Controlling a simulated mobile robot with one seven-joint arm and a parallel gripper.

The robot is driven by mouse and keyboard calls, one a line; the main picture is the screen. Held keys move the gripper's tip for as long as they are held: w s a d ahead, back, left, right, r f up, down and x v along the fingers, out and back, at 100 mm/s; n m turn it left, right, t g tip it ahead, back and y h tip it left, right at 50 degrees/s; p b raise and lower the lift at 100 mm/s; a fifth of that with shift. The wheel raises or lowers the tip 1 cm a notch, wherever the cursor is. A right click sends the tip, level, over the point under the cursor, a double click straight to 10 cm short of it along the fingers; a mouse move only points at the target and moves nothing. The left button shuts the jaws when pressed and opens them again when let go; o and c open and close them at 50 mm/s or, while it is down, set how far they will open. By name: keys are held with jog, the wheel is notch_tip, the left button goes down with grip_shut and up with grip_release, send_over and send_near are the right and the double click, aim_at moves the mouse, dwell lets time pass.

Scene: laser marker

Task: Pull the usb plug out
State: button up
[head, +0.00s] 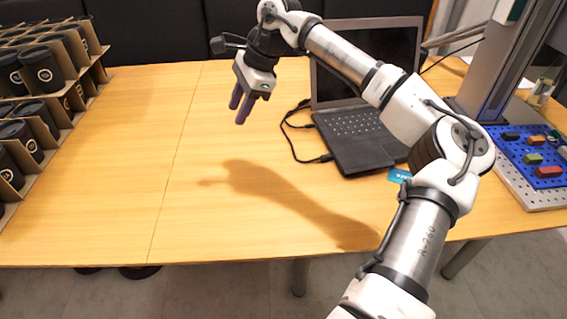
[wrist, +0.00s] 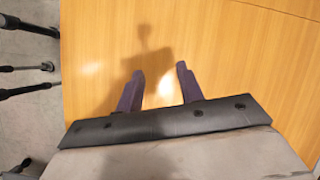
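A black laptop (head: 360,135) stands open on the wooden table, right of the middle in the head view. A black USB cable (head: 287,133) loops along its left side. A dark plug (head: 325,158) at the cable's near end sits at the laptop's left edge; another cable end lies farther back on the same side. My gripper (head: 239,105) hangs above the table to the left of the laptop, apart from cable and plug. In the wrist view its two purple fingers (wrist: 160,85) are spread with only bare table between them.
Cardboard racks of black cups (head: 45,75) stand at the left. A blue pegboard (head: 520,150) with coloured blocks and a metal machine column (head: 500,60) stand at the right. My arm crosses in front of the laptop's right side. The table's middle left is clear.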

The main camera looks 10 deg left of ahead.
jog(key=w+d+f+t+h+b, duration=0.15)
jog(key=w+d, duration=0.25)
jog(key=d, duration=0.5)
jog(key=m+h, duration=0.2)
jog(key=h, duration=0.2)
send_over(326, 156)
jog(key=shift+y, duration=0.25)
notch_tip(326, 156, down, 14)
jog(key=shift+r+b, duration=0.25)
jog(key=shift+b, duration=0.25)
grip_shut()
